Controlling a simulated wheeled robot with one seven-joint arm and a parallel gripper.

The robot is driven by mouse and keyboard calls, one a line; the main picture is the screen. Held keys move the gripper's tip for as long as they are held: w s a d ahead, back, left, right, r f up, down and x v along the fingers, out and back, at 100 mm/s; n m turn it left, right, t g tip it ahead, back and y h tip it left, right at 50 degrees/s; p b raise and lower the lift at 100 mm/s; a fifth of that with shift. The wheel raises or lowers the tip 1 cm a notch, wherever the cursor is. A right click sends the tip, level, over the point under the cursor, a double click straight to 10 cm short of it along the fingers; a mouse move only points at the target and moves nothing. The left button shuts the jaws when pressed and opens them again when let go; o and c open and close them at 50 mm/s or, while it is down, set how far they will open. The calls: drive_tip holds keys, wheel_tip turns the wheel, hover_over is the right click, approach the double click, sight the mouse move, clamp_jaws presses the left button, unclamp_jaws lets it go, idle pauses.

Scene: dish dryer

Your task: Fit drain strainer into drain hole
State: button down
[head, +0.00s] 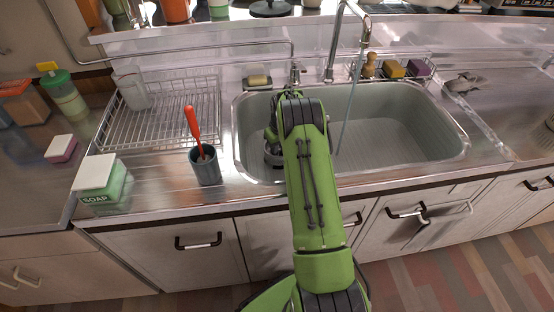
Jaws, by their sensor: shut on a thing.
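My green arm reaches over the front of the sink basin (400,130). My gripper (271,142) is low in the basin's left part, mostly hidden behind my arm. It is shut on a small grey round thing (273,158), which looks like the drain strainer; only its left part shows. The drain hole is not visible, and I cannot tell whether the strainer touches the basin floor or sits over the hole.
A water stream (349,112) falls from the faucet (335,45) right of my arm. A grey cup with a red-handled brush (206,166) stands left of the basin, near the wire dish rack (160,125) and soap box (100,180). The basin's right side is clear.

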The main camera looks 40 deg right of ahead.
sight(279, 152)
wheel_tip(279, 152, down, 3)
drive_tip(key=shift+f+b, duration=0.2)
drive_tip(key=shift+b, duration=0.2)
drive_tip(key=shift+f, duration=0.55)
drive_tip(key=c, duration=0.9)
unclamp_jaws()
drive_tip(key=shift+c, duration=0.2)
